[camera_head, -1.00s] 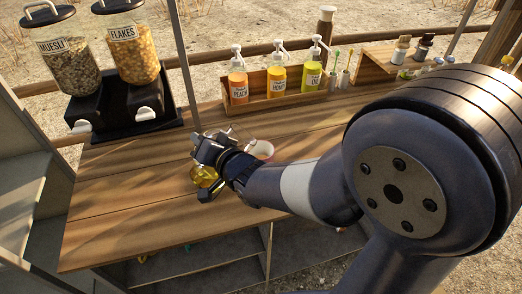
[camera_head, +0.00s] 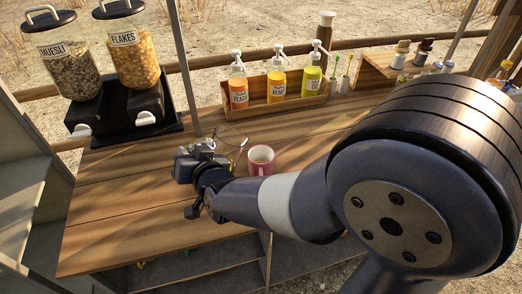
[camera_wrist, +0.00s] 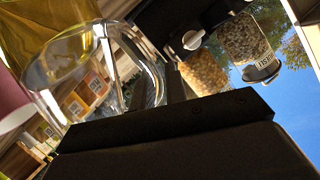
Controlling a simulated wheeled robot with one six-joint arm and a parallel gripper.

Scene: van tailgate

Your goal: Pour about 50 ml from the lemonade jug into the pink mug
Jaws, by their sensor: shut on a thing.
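The pink mug (camera_head: 261,160) stands upright on the wooden counter, just right of my gripper (camera_head: 203,156). My gripper is shut on the lemonade jug (camera_wrist: 58,52), a clear glass vessel with yellow liquid. In the wrist view the glass and liquid fill the upper left, and a pink surface of the mug (camera_wrist: 12,100) shows at the left edge. In the head view only a thin clear part of the jug (camera_head: 237,147) shows between my gripper and the mug. My gripper hides the rest. I cannot tell whether liquid is flowing or how full the mug is.
Muesli and flakes dispensers (camera_head: 135,60) stand at the back left. A wooden rack (camera_head: 262,110) with pump bottles stands at the back, with a cup of brushes (camera_head: 341,83) beside it. The counter (camera_head: 110,225) is clear at front left.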

